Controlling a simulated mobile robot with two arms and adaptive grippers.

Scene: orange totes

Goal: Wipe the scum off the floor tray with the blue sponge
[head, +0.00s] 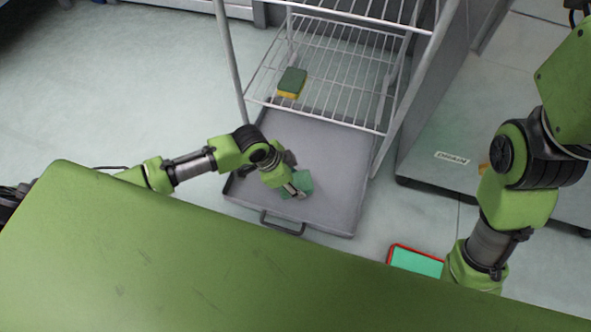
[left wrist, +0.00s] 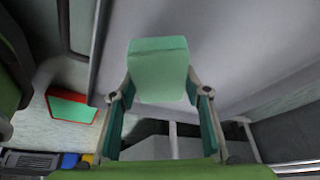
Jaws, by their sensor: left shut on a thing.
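The grey floor tray (head: 345,170) lies under a wire rack, with its handle toward me. My left gripper (head: 292,189) is over the front part of the tray, shut on a blue-green sponge (head: 304,182). In the left wrist view my left gripper (left wrist: 158,92) has a finger on each side of the sponge (left wrist: 158,65); the tray (left wrist: 235,45) shows beyond it. I cannot tell whether the sponge touches the tray. No scum can be made out clearly. My right arm shows at the right, but its gripper is out of view.
A green and yellow sponge (head: 291,82) lies on the wire rack's shelf (head: 345,85) above the tray's back. A red-rimmed green item (head: 415,262) is on the floor right of the tray. Floor at left is clear.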

